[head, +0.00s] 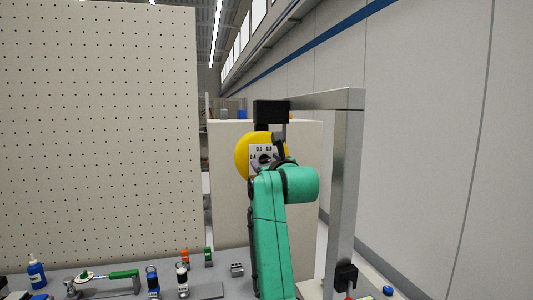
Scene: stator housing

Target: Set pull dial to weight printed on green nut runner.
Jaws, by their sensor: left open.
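A yellow round balancer (242,154) hangs under the arm of a steel post. On its front is a white dial plate (257,151) with small printed numbers and a dark knob at its middle. The numbers and the knob's setting are too small to read surely. My left gripper (269,165) is at the lower part of the plate, partly hidden behind my green wrist; it is open, and I cannot tell whether it touches the knob. A small upright green tool (208,257), perhaps the green nut runner, stands on the bench; no print on it is legible. My right gripper is not in view.
A pegboard (100,130) fills the left. The steel post (345,200) stands close right of my arm. On the bench are a blue bottle (36,274), a green-handled tool (124,274), and blue (152,282), white (183,282) and orange (185,257) upright tools.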

